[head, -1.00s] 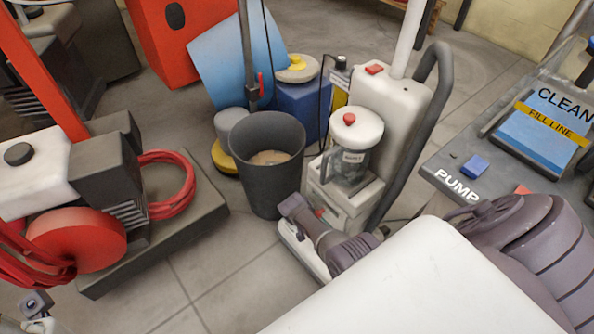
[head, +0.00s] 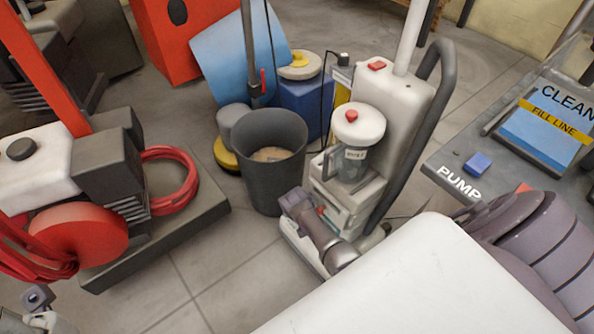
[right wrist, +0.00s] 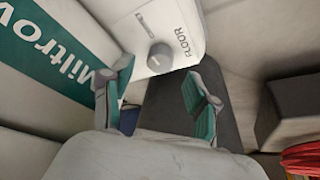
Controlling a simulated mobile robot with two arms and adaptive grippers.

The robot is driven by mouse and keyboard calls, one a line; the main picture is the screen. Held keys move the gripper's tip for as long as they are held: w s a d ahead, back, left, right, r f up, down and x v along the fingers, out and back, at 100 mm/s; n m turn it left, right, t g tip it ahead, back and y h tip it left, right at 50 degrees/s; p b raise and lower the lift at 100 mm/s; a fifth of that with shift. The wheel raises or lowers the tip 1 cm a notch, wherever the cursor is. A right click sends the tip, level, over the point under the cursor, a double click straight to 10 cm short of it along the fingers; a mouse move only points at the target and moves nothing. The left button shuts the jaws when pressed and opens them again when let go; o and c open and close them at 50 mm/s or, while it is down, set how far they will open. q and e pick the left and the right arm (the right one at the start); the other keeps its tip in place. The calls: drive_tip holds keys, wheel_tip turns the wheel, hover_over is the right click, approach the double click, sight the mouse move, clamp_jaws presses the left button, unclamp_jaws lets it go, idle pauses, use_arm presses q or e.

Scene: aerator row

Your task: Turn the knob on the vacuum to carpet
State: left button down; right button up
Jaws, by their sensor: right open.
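The white upright vacuum (head: 395,105) stands right of centre in the head view, with a clear canister (head: 349,165) and a red-topped lid. In the right wrist view a round grey knob (right wrist: 160,56) sits on its white panel. The word FLOOR is beside the knob on the right; a smaller label on the other side is unreadable. My right gripper (right wrist: 160,105) is open and empty, its green-padded fingers short of the knob and apart from it. In the head view its fingers are hidden low at the vacuum's front. Part of my left gripper (head: 38,298) shows at lower left; its fingers are unclear.
A dark bucket (head: 268,185) stands close left of the vacuum. A red-and-white machine with a coiled red hose (head: 170,180) is at left. Bare floor (head: 215,265) lies between the left machine and the vacuum.

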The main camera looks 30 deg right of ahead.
drive_tip(key=v, duration=0.8)
drive_tip(key=shift+r, duration=0.25)
drive_tip(key=shift+s+a, duration=0.1)
drive_tip(key=shift+a, duration=0.05)
